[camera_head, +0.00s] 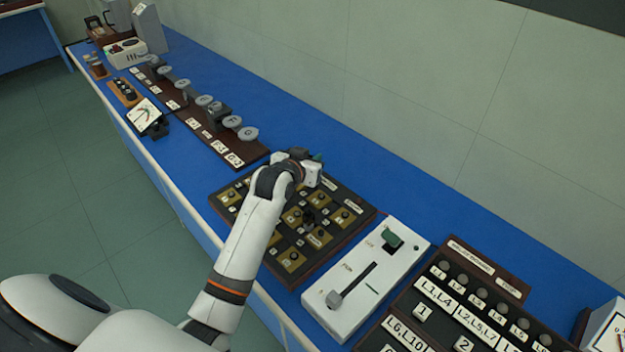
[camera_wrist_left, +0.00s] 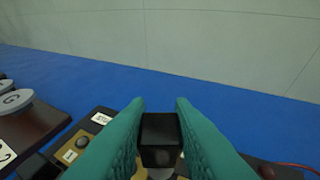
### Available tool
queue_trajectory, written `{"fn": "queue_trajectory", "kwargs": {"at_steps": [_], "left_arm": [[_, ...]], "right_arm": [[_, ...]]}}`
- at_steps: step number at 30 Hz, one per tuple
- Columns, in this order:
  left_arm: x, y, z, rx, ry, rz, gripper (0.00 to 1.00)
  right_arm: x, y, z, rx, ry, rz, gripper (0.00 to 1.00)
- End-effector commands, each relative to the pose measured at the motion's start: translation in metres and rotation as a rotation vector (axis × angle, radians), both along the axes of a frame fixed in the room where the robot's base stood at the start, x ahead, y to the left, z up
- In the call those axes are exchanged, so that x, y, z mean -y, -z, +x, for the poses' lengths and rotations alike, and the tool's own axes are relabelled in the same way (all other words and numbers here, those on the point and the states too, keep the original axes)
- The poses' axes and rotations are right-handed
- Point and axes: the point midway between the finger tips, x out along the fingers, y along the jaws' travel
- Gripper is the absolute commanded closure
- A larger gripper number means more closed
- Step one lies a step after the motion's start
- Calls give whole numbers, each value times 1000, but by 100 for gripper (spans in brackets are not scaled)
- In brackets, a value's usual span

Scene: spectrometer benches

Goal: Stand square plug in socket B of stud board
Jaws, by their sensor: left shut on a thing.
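My left gripper (camera_head: 305,156) is over the far left edge of the stud board (camera_head: 356,226), a dark panel with several brass plates and white labels. In the left wrist view its two green fingers (camera_wrist_left: 160,110) are shut on the black square plug (camera_wrist_left: 160,138). My wrist covers part of the board in the head view, and I cannot read which socket is B. A small dark upright piece (camera_head: 309,216) stands near the middle of the board. My right gripper is in neither view.
A white slider panel (camera_head: 337,318) lies right of the board, then a dark labelled button panel (camera_head: 415,300). Dark racks with grey discs (camera_head: 248,133) stand to the left. The blue bench (camera_head: 370,180) is clear behind the board, up to the wall.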

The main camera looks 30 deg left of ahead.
Motion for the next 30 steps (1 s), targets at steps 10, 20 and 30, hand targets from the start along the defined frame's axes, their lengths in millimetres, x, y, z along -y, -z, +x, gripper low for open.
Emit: {"fn": "queue_trajectory", "kwargs": {"at_steps": [10,20,30], "left_arm": [[0,44,0,-2,0,-1,100],[0,66,0,3,0,-1,100],[0,69,0,1,0,-1,70]], "right_arm": [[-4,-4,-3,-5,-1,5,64],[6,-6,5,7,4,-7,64],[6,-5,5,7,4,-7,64]]}}
